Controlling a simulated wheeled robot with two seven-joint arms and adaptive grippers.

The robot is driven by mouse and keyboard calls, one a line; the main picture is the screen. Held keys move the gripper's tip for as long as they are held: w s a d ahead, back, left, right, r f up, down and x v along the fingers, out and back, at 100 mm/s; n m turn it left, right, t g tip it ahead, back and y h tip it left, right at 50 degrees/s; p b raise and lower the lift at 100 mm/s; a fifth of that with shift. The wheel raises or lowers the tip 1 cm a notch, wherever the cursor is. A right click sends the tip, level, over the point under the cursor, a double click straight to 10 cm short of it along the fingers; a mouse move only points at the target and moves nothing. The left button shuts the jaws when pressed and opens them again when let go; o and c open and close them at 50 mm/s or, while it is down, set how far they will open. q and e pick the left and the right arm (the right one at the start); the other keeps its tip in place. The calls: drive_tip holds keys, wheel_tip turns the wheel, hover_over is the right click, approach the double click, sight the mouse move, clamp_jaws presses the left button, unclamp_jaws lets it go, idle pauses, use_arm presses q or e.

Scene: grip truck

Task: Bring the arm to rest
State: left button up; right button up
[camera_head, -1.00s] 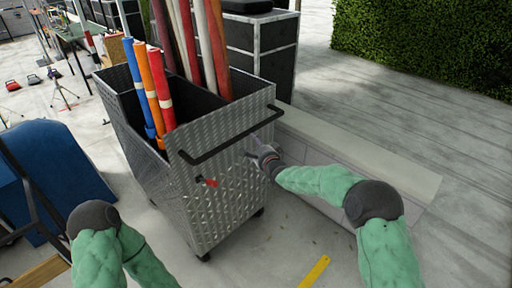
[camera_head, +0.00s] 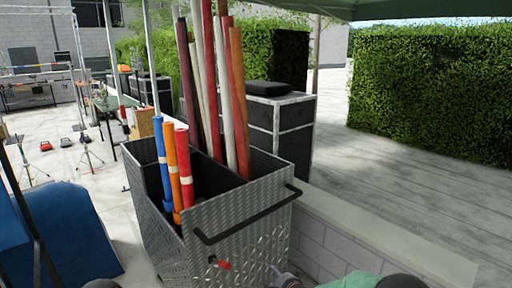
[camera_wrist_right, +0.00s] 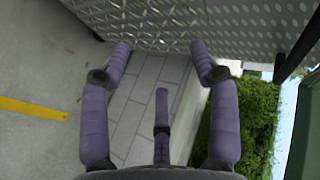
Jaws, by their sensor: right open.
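My right arm (camera_head: 352,281) enters at the bottom edge of the head view. Its gripper (camera_head: 283,275) is at the lower edge, close to the front face of the metal cart (camera_head: 255,225).
The cart holds blue, orange and red rolls (camera_head: 172,165) and long poles (camera_head: 210,90). A black handle bar (camera_head: 245,222) crosses its front, with a small red item (camera_head: 223,264) below. A low block wall (camera_head: 330,245) stands right, a blue object (camera_head: 65,235) left. Paving lies beyond the wall.

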drive_tip(key=s+d+f+n+g, duration=0.1)
drive_tip(key=s+f+n+g, duration=0.25)
drive_tip(key=s+f, duration=0.85)
drive_tip(key=s+d+f+n+g, duration=0.15)
drive_tip(key=s+f+g, duration=0.4)
drive_tip(key=s, duration=0.95)
drive_tip(key=s+a+f+n+g, duration=0.1)
drive_tip(key=s+f+n, duration=0.2)
drive_tip(key=s, duration=1)
drive_tip(key=shift+s+f+g, duration=0.25)
drive_tip(key=shift+s+g, duration=0.1)
drive_tip(key=shift+g, duration=0.05)
